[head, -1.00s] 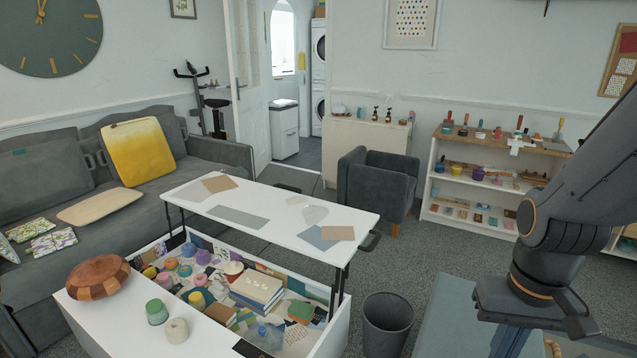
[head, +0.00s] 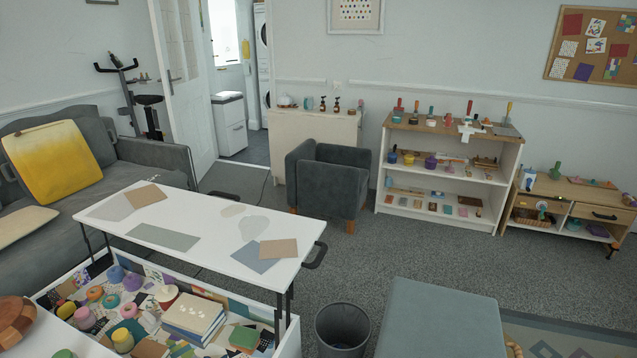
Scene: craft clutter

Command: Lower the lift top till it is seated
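The lift top (head: 195,233) is a white panel in the head view, raised on dark metal legs above the open white coffee table box (head: 289,344). A dark handle (head: 316,256) sticks out from its right end. Flat paper and card pieces lie on it, including a tan card (head: 145,195), a grey-green sheet (head: 163,237) and a blue-grey sheet (head: 255,257). The box below holds books (head: 193,317), yarn balls and a green block (head: 244,338), all under or beside the raised top. My gripper is not in view.
A dark bin (head: 342,329) stands right of the table. A grey-blue ottoman (head: 440,318) is at the front right. A grey armchair (head: 327,182) and shelves (head: 448,173) stand behind. A sofa (head: 150,158) is at left. Carpet between table and shelves is clear.

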